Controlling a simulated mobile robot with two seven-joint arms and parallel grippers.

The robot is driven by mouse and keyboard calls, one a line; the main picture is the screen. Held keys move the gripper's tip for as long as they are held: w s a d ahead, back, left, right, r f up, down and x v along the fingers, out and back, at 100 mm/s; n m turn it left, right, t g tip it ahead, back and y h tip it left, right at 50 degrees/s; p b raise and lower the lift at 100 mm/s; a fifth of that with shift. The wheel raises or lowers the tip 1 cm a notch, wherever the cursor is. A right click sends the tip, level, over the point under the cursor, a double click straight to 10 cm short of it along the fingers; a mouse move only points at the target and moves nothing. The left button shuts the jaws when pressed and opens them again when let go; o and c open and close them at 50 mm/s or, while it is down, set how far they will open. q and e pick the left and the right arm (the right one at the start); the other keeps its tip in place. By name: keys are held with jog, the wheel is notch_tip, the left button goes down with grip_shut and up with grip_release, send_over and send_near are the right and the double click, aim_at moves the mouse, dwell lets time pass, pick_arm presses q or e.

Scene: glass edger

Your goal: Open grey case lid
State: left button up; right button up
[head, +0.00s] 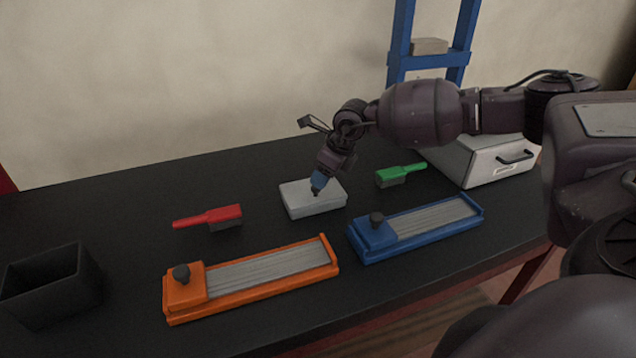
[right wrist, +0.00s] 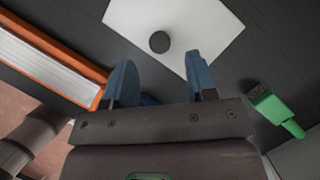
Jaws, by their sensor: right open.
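The grey case (head: 298,204) lies on the black table in the middle of the head view, its flat lid closed. In the right wrist view the case lid (right wrist: 205,22) shows as a pale panel with a round dark knob (right wrist: 159,42) on it. My right gripper (head: 317,187) points down over the case in the head view and hides part of its lid. In the right wrist view its blue fingers (right wrist: 162,80) are apart with nothing between them, and the knob shows beyond the tips. My left gripper is not in view.
An orange tool (head: 270,268) and a blue tool (head: 435,220) lie in front of the case. A red brush (head: 215,215) is left, a green brush (head: 400,173) right. A black bin (head: 50,285) stands far left, a grey box (head: 490,160) far right, a blue frame (head: 430,58) behind.

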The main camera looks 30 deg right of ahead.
aim_at(313, 187)
jog(key=shift+x, duration=2.05)
grip_shut()
